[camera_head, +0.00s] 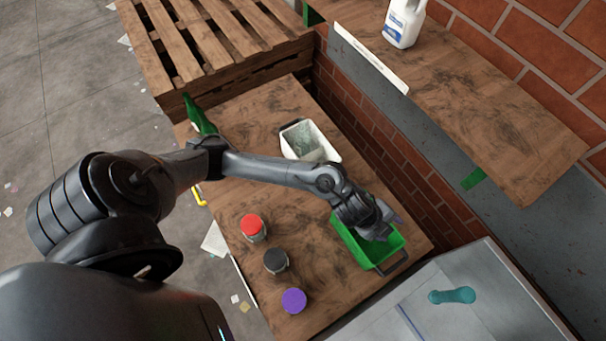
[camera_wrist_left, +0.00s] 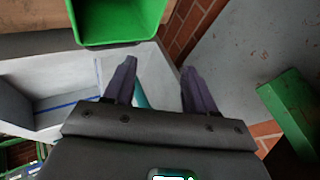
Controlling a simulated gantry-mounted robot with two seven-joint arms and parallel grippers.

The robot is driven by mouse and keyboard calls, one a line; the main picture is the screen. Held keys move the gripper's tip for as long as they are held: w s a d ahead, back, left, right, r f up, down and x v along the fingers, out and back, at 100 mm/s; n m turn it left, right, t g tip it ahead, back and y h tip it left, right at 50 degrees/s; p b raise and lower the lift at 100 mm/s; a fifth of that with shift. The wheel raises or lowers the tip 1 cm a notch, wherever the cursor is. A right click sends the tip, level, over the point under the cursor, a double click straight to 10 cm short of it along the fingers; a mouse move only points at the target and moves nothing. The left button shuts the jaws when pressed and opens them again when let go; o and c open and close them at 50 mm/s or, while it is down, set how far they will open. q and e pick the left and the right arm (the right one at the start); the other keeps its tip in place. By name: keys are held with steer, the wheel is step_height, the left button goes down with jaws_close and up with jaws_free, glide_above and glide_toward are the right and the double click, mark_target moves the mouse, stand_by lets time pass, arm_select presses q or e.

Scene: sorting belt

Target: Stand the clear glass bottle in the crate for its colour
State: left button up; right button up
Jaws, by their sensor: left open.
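No clear glass bottle can be made out in either view. A teal bottle (camera_head: 452,296) lies on its side on the grey surface at the lower right; a strip of teal (camera_wrist_left: 140,96) shows between my fingers in the wrist view, apparently beyond them. A green crate (camera_head: 352,248) stands at the table's right end; a green bin (camera_wrist_left: 118,42) shows at the top of the wrist view. A white crate (camera_head: 289,152) stands farther back. My left gripper (camera_head: 388,222) is above the green crate, its fingers (camera_wrist_left: 158,84) apart and empty. My right gripper is not visible.
Jars with red (camera_head: 252,224), black (camera_head: 275,260) and purple (camera_head: 294,300) lids stand on the table's near side. A white jug (camera_head: 404,22) stands on a wooden shelf. A brick wall (camera_head: 410,170) runs behind the crates. A pallet (camera_head: 215,40) is at the upper left.

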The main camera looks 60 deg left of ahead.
arm_select(q)
steer(key=s+a+r+n+g+y, duration=0.1)
steer(key=s+a+n+y, duration=0.1)
steer(key=s+a+n, duration=0.4)
steer(key=s+a+r+n+g+y, duration=0.1)
steer(key=s+a+n+g+y, duration=0.1)
steer(key=s+a+n, duration=0.3)
steer(key=s+n, duration=0.4)
steer(key=s, duration=0.4)
steer(key=shift+s+a+r, duration=0.2)
steer(key=shift+a+r, duration=0.1)
steer(key=shift+a, duration=0.1)
